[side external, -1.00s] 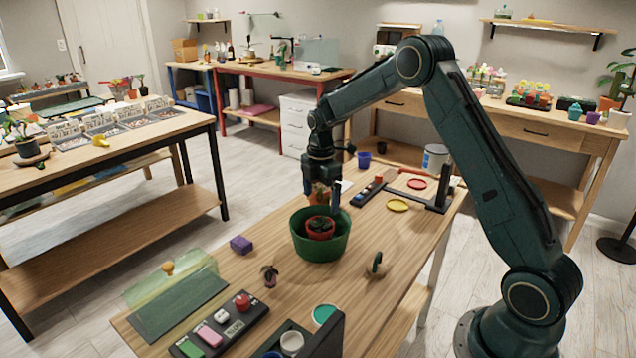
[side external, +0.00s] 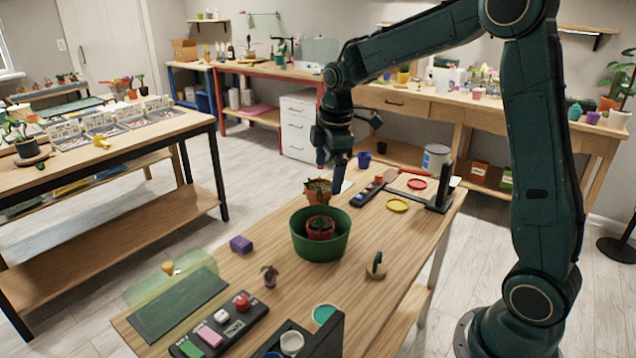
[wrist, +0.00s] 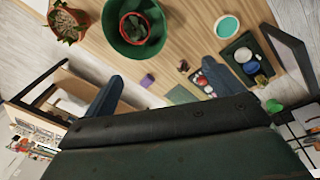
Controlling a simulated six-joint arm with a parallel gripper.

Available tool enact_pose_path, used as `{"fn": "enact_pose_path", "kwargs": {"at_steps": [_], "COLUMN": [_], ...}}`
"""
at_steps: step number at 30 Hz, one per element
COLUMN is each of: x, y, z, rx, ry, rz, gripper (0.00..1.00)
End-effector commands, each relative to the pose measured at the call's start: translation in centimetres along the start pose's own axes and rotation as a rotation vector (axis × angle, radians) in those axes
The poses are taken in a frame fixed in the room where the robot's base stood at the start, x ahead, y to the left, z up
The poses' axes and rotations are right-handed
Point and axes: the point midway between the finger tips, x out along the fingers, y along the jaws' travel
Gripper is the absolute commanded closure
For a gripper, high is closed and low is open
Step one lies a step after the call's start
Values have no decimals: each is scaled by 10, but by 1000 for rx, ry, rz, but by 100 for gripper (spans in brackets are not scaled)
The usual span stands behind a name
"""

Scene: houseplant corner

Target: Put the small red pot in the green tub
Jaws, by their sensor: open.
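The small red pot (side external: 313,234) holds a dark green plant and sits inside the green tub (side external: 338,247) on the wooden table. In the wrist view the red pot (wrist: 121,28) also shows within the rim of the green tub (wrist: 108,45). My gripper (side external: 331,172) is open and empty. It is above and behind the tub, clear of the pot, near a terracotta pot with a plant.
The terracotta pot (side external: 317,197) stands just behind the tub. A purple block (side external: 241,244), a small dark plant (side external: 270,275) and a cactus on a wooden disc (side external: 376,270) lie around it. A button panel (side external: 222,328) is at the front. Bare wood surrounds the tub's right side.

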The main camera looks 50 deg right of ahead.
Motion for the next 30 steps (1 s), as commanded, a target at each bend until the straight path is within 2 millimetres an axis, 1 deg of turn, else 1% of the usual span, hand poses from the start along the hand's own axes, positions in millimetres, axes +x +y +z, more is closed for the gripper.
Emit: {"fn": "enact_pose_path", "kwargs": {"at_steps": [1, 6, 12, 15, 21, 25, 30], "x": [-13, -46, -76, -87, -104, -110, -112], "y": [-10, -44, -86, -108, -150, -177, -211], "z": [0, 2, 9, 14, 28, 38, 52], "rx": [31, 159, 310, 386, 536, 633, 758], "ry": [9, 40, 84, 109, 167, 208, 265], "rz": [15, 54, 90, 106, 129, 138, 143], "gripper": [7, 7, 7, 7, 7, 7, 7]}}
